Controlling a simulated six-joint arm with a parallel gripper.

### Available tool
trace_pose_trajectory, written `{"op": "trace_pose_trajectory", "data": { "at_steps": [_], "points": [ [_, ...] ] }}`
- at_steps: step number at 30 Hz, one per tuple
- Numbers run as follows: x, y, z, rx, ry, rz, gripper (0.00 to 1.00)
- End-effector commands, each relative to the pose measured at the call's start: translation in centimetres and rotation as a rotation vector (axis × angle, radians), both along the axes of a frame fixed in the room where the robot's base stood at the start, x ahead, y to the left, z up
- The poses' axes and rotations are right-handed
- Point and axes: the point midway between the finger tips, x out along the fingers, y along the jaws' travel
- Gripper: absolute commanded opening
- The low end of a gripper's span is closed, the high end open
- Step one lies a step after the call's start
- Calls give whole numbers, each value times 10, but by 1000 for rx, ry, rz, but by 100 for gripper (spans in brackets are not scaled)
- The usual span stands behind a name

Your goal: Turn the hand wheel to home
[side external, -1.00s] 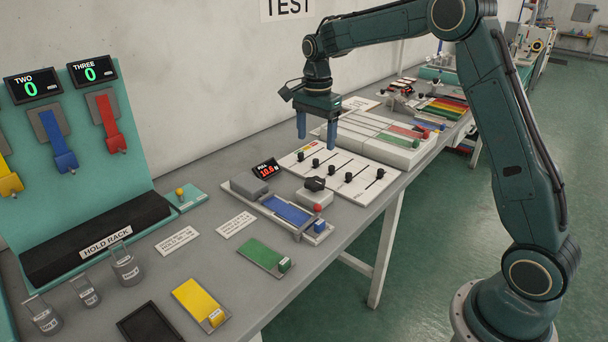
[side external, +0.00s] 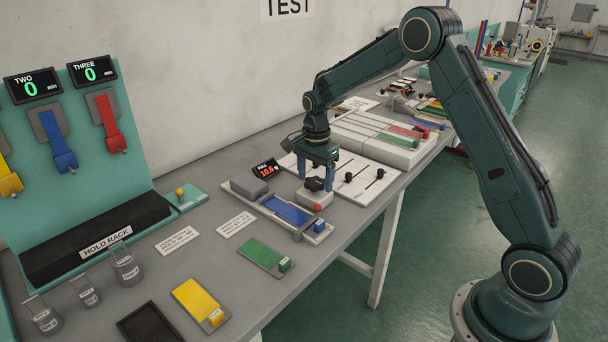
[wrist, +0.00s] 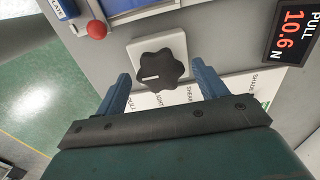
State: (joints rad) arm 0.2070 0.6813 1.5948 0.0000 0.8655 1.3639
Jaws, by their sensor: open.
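The hand wheel is a black lobed knob (side external: 315,184) on a pale square base, beside the blue-plated fixture. In the wrist view the wheel (wrist: 160,70) has a white pointer mark toward the left of the picture. My gripper (side external: 316,178) is open, its two blue fingers low around or just behind the wheel. In the wrist view my gripper (wrist: 160,80) has its fingertips to either side of the wheel's near edge, apart from it. A finger's contact with the wheel cannot be told from the side view.
A red ball knob (wrist: 97,29) is close to the wheel base. A display (wrist: 291,30) reads PULL 10.6 N. A slider panel (side external: 372,183) lies behind the wheel, and a blue plate fixture (side external: 287,211) lies in front. Green (side external: 262,254) and yellow (side external: 198,300) plates lie nearer the camera.

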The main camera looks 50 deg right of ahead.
Motion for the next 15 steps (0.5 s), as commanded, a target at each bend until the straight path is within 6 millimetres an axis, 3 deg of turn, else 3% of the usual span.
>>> {"op": "trace_pose_trajectory", "data": {
  "at_steps": [9,15],
  "points": [
    [0,0,-2,0,0,0,71],
    [0,0,-2,0,0,0,34]
  ]
}}
